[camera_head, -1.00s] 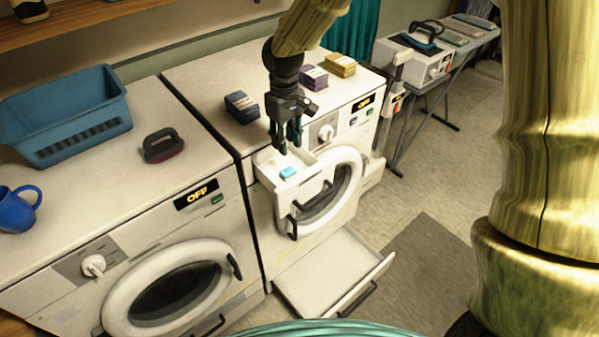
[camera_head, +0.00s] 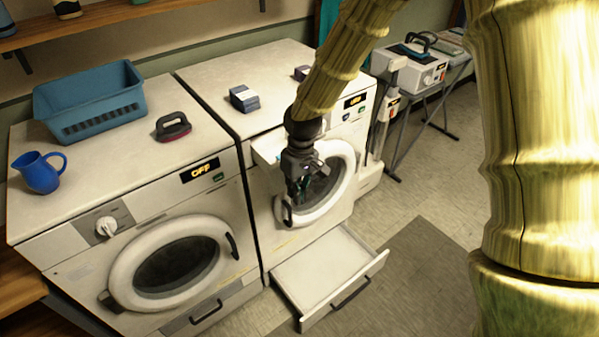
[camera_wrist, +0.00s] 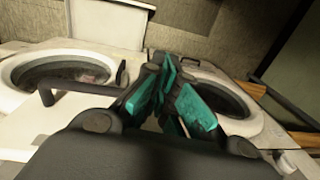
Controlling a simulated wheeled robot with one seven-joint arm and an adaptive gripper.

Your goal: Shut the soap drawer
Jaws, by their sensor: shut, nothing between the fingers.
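The soap drawer (camera_head: 266,150) is at the upper left of the right-hand washer's front (camera_head: 258,203). It still sticks out, and my arm and gripper hide much of it. My gripper (camera_head: 297,196) points down in front of the drawer and the round door. In the wrist view its teal-padded fingers (camera_wrist: 170,62) are together and hold nothing. A dark bar handle (camera_wrist: 72,88) shows left of the fingers there, over a white panel; I cannot tell whether it touches my gripper.
A lower drawer (camera_head: 325,268) stands open below the washer. The left washer (camera_head: 80,250) bears a blue basket (camera_head: 95,105), a brush (camera_head: 172,127) and a blue jug (camera_head: 38,172). A dark blue box (camera_head: 243,98) sits on the right washer.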

